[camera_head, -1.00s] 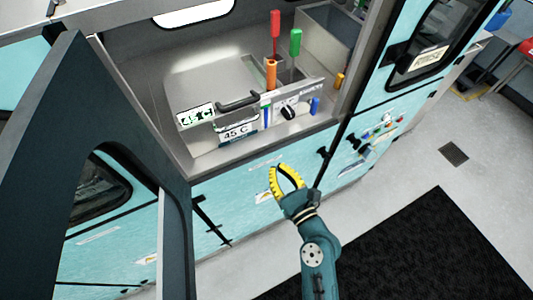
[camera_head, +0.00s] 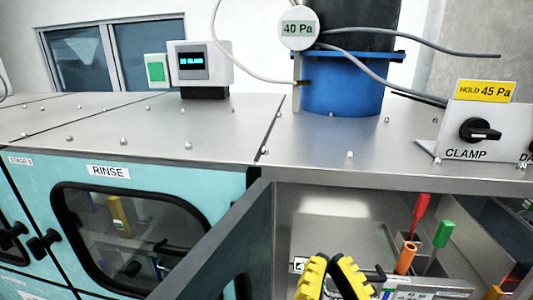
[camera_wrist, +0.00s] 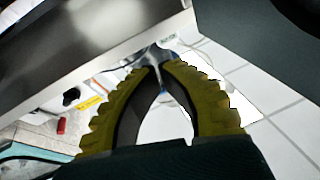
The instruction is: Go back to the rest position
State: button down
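My gripper (camera_head: 333,262) is at the lower middle of the head view, in front of the open bay of the teal cabinet. Its two yellow ribbed fingers come together at the tips and hold nothing. In the wrist view my gripper (camera_wrist: 159,66) shows the same, with an empty lens-shaped gap between the dark inner pads. The rest of my arm is out of the head view.
An open dark door (camera_head: 222,245) stands close on the left of my gripper. Red (camera_head: 421,207), green (camera_head: 442,234) and orange (camera_head: 405,258) handles stand in the bay to the right. A steel top (camera_head: 210,125) lies above and behind.

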notch_tip(320, 180, up, 20)
jog(key=s+n+p, duration=0.1)
jog(key=p, duration=1.7)
jog(key=shift+s+h, duration=0.2)
jog(key=shift+h, duration=0.2)
